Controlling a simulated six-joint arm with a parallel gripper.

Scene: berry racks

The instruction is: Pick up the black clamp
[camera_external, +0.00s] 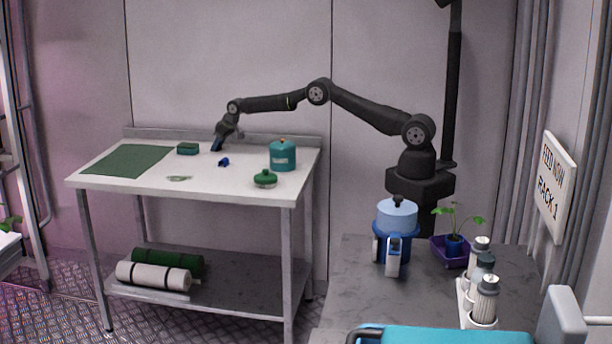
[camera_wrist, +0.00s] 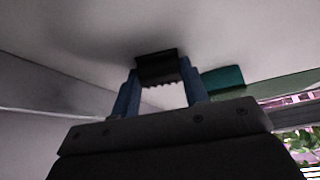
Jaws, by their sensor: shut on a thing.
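The black clamp (camera_wrist: 157,66), with a toothed lower edge, is between the two blue fingers of my gripper (camera_wrist: 158,76) in the wrist view. The fingers are shut on it, one at each end. In the external view my gripper (camera_external: 216,146) is low over the back of the white table, left of its middle. The clamp is too small and dark to make out there. I cannot tell whether it still touches the tabletop.
A green block (camera_external: 187,149) stands left of my gripper; it also shows in the wrist view (camera_wrist: 223,78). A small blue item (camera_external: 223,162) lies just in front. A green mat (camera_external: 128,160), a teal canister (camera_external: 283,157) and a green lidded item (camera_external: 265,180) share the white table (camera_external: 215,187).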

